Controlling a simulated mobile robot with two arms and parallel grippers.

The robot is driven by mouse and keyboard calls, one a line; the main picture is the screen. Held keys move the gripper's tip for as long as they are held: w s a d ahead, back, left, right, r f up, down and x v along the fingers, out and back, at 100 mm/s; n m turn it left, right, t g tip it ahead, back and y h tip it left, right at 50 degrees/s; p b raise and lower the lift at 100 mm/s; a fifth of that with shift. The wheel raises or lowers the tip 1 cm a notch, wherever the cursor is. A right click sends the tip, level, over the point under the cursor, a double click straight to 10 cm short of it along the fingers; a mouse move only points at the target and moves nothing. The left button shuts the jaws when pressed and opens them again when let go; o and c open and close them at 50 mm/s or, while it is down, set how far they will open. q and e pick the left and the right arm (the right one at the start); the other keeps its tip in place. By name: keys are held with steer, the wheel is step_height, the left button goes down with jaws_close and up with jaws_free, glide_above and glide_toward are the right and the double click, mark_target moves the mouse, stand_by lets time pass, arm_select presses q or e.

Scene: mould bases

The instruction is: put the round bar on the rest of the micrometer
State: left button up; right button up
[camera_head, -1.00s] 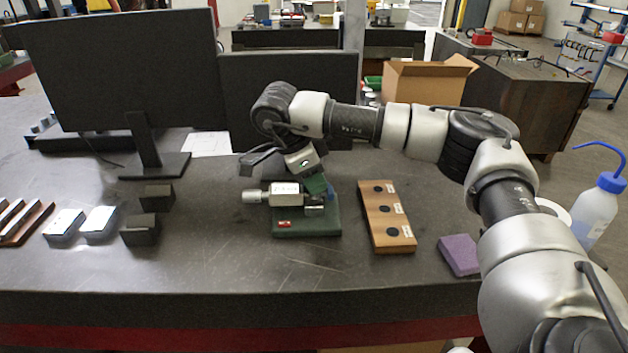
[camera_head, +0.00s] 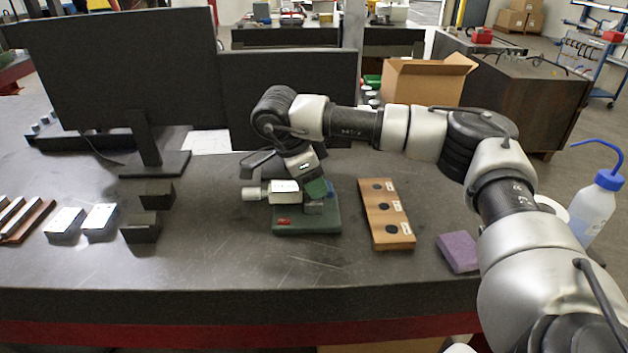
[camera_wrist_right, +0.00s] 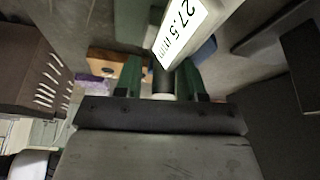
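The micrometer (camera_head: 284,188) sits on a green base (camera_head: 300,228) in mid-bench, with its silver thimble at the left. Its readout, marked 27.5 mm, fills the top of the right wrist view (camera_wrist_right: 180,28). My right gripper (camera_head: 318,192) comes down from above at the right of the micrometer. Its green fingers (camera_wrist_right: 163,78) stand on both sides of the dark round bar (camera_wrist_right: 164,80), which has a pale end, and appear shut on it. The bar is just above or at the base; contact with the rest is hidden. My left gripper is out of view.
A wooden board (camera_head: 388,220) with three dark round spots and labels lies right of the micrometer. A purple block (camera_head: 458,252) is farther right. Dark and silver blocks (camera_head: 100,220) stand left. Monitors (camera_head: 120,70) stand behind. The front bench surface is clear.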

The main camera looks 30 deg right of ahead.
steer(key=shift+w+r, duration=0.1)
steer(key=shift+r, duration=0.05)
steer(key=shift+r, duration=0.25)
steer(key=p+v, duration=0.1)
steer(key=v, duration=1)
steer(key=shift+w+r, duration=0.15)
steer(key=shift+r, duration=0.05)
